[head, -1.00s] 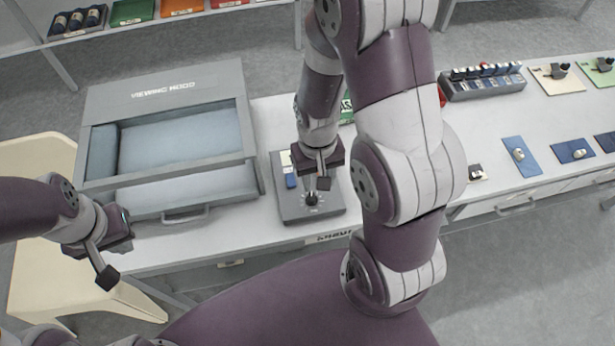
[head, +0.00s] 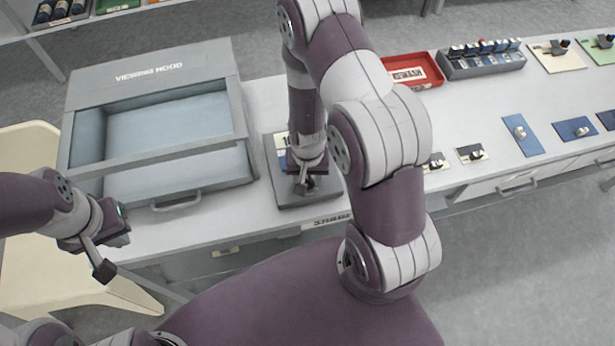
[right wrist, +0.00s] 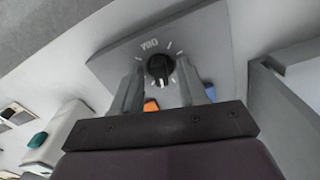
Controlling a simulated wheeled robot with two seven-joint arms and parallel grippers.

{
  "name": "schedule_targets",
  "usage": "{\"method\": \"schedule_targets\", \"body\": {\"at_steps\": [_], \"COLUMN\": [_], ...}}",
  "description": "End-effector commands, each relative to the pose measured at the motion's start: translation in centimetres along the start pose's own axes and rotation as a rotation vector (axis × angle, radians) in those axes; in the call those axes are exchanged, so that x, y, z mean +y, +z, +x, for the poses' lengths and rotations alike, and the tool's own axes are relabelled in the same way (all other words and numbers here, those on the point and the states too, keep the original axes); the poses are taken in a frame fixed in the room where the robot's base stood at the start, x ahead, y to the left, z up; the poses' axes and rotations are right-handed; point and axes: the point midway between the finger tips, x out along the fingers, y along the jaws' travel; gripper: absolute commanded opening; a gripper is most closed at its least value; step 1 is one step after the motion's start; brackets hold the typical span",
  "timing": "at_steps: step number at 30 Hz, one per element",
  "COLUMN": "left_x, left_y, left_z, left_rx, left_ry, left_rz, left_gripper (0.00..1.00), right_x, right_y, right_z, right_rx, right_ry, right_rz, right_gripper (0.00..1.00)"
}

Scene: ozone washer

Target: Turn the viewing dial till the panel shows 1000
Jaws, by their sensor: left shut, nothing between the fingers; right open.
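The grey dial box (head: 322,192) stands on the bench beside the viewing hood (head: 150,75). A white panel (head: 282,142) at its back shows "10"; my right arm hides the rest. The black dial (right wrist: 159,68) with a white pointer mark sits on the box face in the right wrist view. My right gripper (head: 303,188) is over the box and hides the dial in the head view. In the right wrist view its open fingers (right wrist: 161,88) appear on either side of the dial, without clear contact. My left gripper (head: 104,270) is shut and empty, left of the bench front.
The hood's drawer handle (head: 177,203) is left of the box. A red tray (head: 413,72), a rack of small bottles (head: 483,60) and blue plates with knobs (head: 520,134) lie to the right. A cream chair (head: 25,265) is at left.

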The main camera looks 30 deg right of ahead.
Motion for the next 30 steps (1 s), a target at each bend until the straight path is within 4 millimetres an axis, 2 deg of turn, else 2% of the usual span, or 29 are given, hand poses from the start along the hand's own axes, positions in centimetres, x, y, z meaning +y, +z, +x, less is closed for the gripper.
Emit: {"method": "schedule_targets", "body": {"at_steps": [3, 7, 8, 11, 16, 23, 24, 25, 26, 30], "left_x": [0.0, 0.0, 0.0, 0.0, 0.0, 0.0, 0.0, 0.0, 0.0, 0.0], "left_y": [-0.01, -0.02, -0.02, -0.01, -0.09, -0.07, -0.07, -0.07, -0.07, -0.07], "left_z": [-0.05, -0.05, -0.05, -0.08, -0.69, -0.58, -0.58, -0.58, -0.58, -0.57], "left_rx": [0.0, 0.0, 0.0, 0.0, 0.0, 0.0, 0.0, 0.0, 0.0, 0.0], "left_ry": [0.0, 0.0, 0.0, 0.0, 0.0, 0.0, 0.0, 0.0, 0.0, 0.0], "left_rz": [0.0, 0.0, 0.0, 0.0, 0.0, 0.0, 0.0, 0.0, 0.0, 0.0], "left_gripper": [0.0, 0.0, 0.0, 0.0, 0.0, 0.0, 0.0, 0.0, 0.0, 0.0], "right_x": [0.0, 0.0, 0.0, 0.0, 0.01, 0.01, 0.01, 0.01, 0.01, 0.0], "right_y": [0.0, 0.0, 0.0, 0.01, 0.03, 0.02, 0.02, 0.02, 0.02, 0.01], "right_z": [-0.07, -0.08, -0.08, -0.1, -0.21, -0.11, -0.11, -0.11, -0.11, -0.1], "right_rx": [0.0, 0.0, 0.0, 0.0, -0.001, -0.001, -0.001, -0.001, -0.001, -0.001], "right_ry": [0.0, 0.0, 0.0, 0.0, 0.0, 0.0, 0.0, 0.0, 0.0, 0.0], "right_rz": [0.0, 0.0, 0.0, -0.003, -0.174, -0.181, -0.181, -0.181, -0.181, -0.18], "right_gripper": [0.43, 0.0, 0.0, 0.0, 0.0, 0.0, 0.3, 0.4, 0.43, 0.43]}}
